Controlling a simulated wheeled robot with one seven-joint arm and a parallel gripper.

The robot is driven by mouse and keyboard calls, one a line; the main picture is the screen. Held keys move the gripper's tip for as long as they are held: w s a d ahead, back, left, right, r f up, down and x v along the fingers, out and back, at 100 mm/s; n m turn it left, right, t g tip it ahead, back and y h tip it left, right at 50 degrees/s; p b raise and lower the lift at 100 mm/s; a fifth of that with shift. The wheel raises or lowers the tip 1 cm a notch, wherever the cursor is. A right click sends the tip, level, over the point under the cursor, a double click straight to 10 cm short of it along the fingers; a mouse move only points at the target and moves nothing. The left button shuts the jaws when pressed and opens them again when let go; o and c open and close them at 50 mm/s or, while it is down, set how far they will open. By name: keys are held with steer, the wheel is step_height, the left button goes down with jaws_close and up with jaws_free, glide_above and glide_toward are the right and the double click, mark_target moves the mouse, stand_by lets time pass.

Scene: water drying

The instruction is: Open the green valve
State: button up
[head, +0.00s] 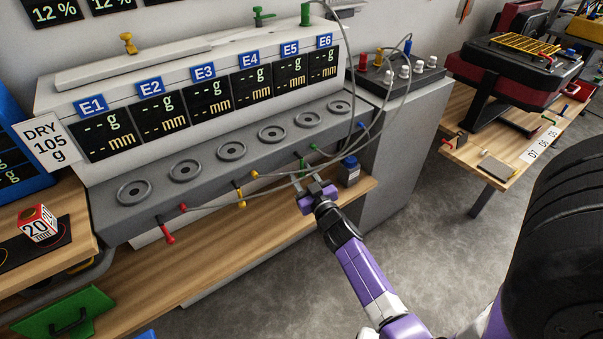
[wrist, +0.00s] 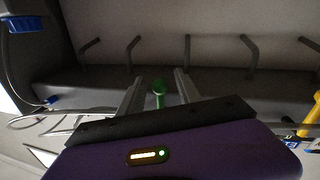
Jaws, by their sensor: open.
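A green valve handle (head: 301,161) sits under the front edge of the grey machine, near the E5 and E6 end. My gripper (head: 306,179) is right in front of it, below the machine's front edge. Part of the valve is hidden by the gripper and the machine's edge.
Red (head: 167,235) and yellow (head: 241,199) handles hang to the left along the same edge. Thin grey tubes (head: 345,150) run close by.

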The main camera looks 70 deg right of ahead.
jaws_close()
stand_by(1.4)
